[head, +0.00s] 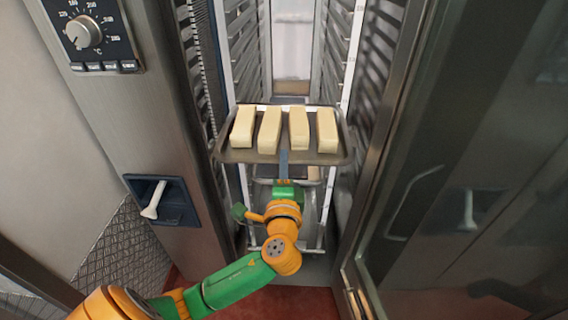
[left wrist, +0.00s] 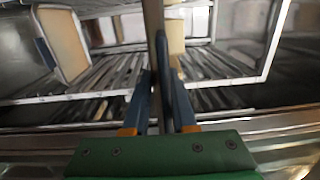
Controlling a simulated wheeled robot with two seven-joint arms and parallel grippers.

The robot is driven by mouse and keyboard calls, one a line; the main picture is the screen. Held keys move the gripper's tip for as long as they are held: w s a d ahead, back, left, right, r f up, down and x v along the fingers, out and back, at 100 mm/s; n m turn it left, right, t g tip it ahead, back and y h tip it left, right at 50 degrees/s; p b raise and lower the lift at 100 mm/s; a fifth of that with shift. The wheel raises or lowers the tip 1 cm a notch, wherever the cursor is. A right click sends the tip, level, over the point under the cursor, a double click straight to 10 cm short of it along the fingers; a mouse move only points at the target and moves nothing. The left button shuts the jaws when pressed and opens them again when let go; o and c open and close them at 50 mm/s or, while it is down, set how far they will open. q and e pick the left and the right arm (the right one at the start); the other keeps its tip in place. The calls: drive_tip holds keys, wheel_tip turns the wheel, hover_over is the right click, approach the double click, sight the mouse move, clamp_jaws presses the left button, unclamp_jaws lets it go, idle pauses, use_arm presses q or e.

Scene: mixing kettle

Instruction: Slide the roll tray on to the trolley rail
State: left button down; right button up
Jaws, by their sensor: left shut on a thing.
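The dark metal roll tray (head: 245,157) carries several pale, long rolls (head: 298,128) side by side. It sits level at the mouth of the tall trolley (head: 351,50), between its left and right uprights. My left gripper (head: 284,160) is shut on the middle of the tray's near edge. In the left wrist view, the blue fingers of my left gripper (left wrist: 161,55) meet around a thin edge. Slotted side rails (head: 373,60) run up both sides. Whether the tray's sides rest on a rail cannot be told. My right gripper is not in view.
The trolley stands inside a steel cabinet. A control panel with a dial (head: 83,32) and a recessed white handle (head: 153,199) are on its left front. A dark glass door (head: 470,190) stands open on the right. The trolley's lower frame (head: 318,240) shows below the tray.

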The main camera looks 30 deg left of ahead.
sight(285, 147)
use_arm(q)
drive_tip(key=shift+b+x, duration=0.5)
drive_tip(key=shift+x, duration=2.6)
drive_tip(key=shift+d, duration=0.15)
drive_tip(key=shift+b+x, duration=0.9)
drive_tip(key=shift+x, duration=1.65)
drive_tip(key=shift+w+f, duration=0.1)
drive_tip(key=shift+f+b+x, duration=0.15)
drive_tip(key=shift+b+x, duration=0.8)
drive_tip(key=shift+x, duration=0.55)
drive_tip(key=shift+f+b+x, duration=0.15)
drive_tip(key=shift+b+x, duration=0.8)
drive_tip(key=shift+x, duration=0.5)
drive_tip(key=shift+w+a+f+b, duration=0.1)
drive_tip(key=shift+w+a+b, duration=0.2)
drive_tip(key=shift+w+b, duration=0.6)
drive_tip(key=shift+w+a+b, duration=0.25)
drive_tip(key=shift+w+b, duration=0.1)
drive_tip(key=shift+w, duration=0.1)
drive_tip(key=shift+a+r, duration=0.1)
drive_tip(key=shift+r, duration=0.1)
